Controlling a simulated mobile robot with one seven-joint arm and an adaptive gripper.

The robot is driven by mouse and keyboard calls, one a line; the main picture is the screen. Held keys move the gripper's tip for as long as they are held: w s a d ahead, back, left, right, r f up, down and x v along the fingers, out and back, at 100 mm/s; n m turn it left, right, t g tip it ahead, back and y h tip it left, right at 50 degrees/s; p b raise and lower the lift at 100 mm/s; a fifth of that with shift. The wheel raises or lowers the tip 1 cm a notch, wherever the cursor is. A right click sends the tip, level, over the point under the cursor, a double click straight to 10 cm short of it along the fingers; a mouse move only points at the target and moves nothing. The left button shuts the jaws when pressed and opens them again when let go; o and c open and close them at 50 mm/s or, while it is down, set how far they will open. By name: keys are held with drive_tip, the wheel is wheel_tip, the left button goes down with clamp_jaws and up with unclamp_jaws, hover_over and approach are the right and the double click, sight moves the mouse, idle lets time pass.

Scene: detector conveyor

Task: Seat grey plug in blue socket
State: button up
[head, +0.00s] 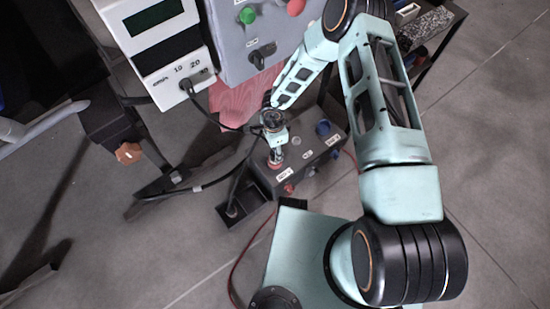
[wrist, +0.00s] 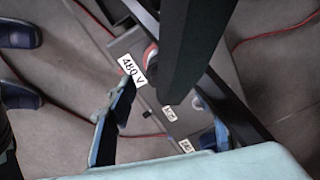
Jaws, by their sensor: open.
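A dark box in the head view carries a blue socket (head: 322,128) on its right side. Its face also has a reddish fitting (head: 276,162). My gripper (head: 277,147) is over the box's left part, left of the blue socket. In the wrist view my gripper (wrist: 165,95) has its fingers apart, over the box face near a "480 V" label (wrist: 132,69). A thick dark shape (wrist: 190,45) crosses the view between the fingers and hides part of a red-and-white fitting (wrist: 150,55). I cannot pick out the grey plug for sure.
A black holder (head: 243,212) stands left of the box, with a dark cable running to it. A grey panel (head: 255,45) with buttons and a white meter (head: 155,45) stand behind. Cables cross the floor. Open floor lies to the right.

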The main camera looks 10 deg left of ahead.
wheel_tip(320, 180, down, 4)
drive_tip(key=shift+f+b, duration=0.15)
drive_tip(key=shift+b, duration=0.55)
drive_tip(key=shift+c, duration=0.3)
clamp_jaws()
